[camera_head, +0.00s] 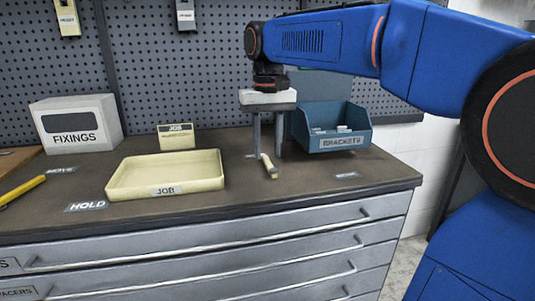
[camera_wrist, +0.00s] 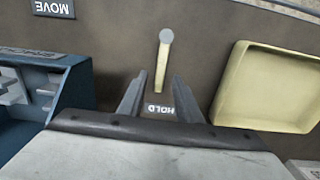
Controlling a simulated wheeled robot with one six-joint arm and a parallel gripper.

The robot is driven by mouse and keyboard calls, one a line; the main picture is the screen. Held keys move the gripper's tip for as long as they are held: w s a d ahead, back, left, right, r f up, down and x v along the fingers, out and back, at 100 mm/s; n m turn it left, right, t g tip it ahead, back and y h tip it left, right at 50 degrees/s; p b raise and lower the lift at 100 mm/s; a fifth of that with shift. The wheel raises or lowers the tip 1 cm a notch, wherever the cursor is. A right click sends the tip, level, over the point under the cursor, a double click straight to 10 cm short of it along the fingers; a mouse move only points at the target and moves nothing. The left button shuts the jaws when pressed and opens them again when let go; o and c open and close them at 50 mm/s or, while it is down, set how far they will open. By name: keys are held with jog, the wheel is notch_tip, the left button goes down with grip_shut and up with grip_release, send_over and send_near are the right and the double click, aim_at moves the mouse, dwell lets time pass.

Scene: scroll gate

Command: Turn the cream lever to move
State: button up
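The cream lever (camera_head: 268,166) lies low over the worktop below my gripper. In the wrist view the cream lever (camera_wrist: 162,68) has a round grey end, and its bar points toward the HOLD label (camera_wrist: 160,110). The MOVE label (camera_wrist: 53,8) is at the upper left there; it is at the right in the head view (camera_head: 346,175). My gripper (camera_head: 268,148) points down with its fingers apart. In the wrist view my gripper (camera_wrist: 158,92) has the bar's free end showing between its fingers, with a gap on both sides. I cannot tell how far above the lever the fingertips are.
A FIXINGS box (camera_head: 76,122) stands at the back. A yellow bar (camera_head: 22,190) with its own HOLD and MOVE labels is far left.

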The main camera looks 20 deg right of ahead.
jog(key=shift+f, duration=1.05)
grip_shut()
